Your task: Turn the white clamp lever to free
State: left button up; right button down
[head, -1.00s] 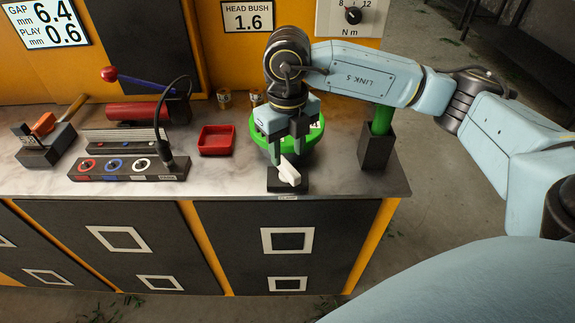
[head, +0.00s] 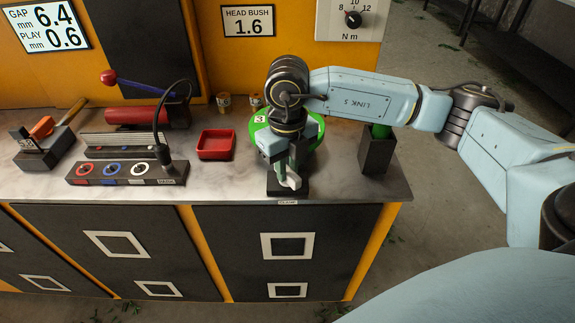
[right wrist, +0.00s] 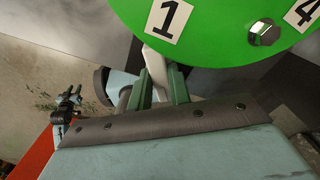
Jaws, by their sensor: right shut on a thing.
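The white clamp lever (head: 291,182) is at the front of a dark block (head: 274,189) near the bench's front edge. My right gripper (head: 287,170) points down and is shut on the lever, its green fingers on either side of it. In the right wrist view, the lever (right wrist: 156,68) shows as a pale bar beside the green fingers (right wrist: 162,88), partly hidden by them. A green disc (head: 312,138) stands just behind my gripper. It fills the top of the right wrist view with labels 1 and 4 and a hex bolt. My left gripper is out of view.
A red tray (head: 216,144) lies left of the clamp. A dark holder with a green handle (head: 376,153) stands close on the right. A panel with coloured rings (head: 125,170) and a hammer (head: 65,118) are farther left. The bench front edge is close.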

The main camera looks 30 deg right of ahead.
jog(key=shift+n, duration=0.3)
jog(key=n+b, duration=0.1)
jog(key=n, duration=0.1)
jog(key=shift+n, duration=0.3)
jog(key=n+b, duration=0.1)
jog(key=n, duration=0.2)
jog(key=shift+n, duration=0.4)
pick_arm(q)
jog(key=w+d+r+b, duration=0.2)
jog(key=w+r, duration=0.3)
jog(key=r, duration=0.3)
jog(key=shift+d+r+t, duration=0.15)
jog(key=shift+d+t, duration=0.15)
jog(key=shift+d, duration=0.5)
pick_arm(e)
jog(key=shift+n, duration=2.1)
jog(key=c, duration=1.3)
grip_release()
jog(key=shift+c, duration=0.2)
jog(key=shift+o, duration=0.2)
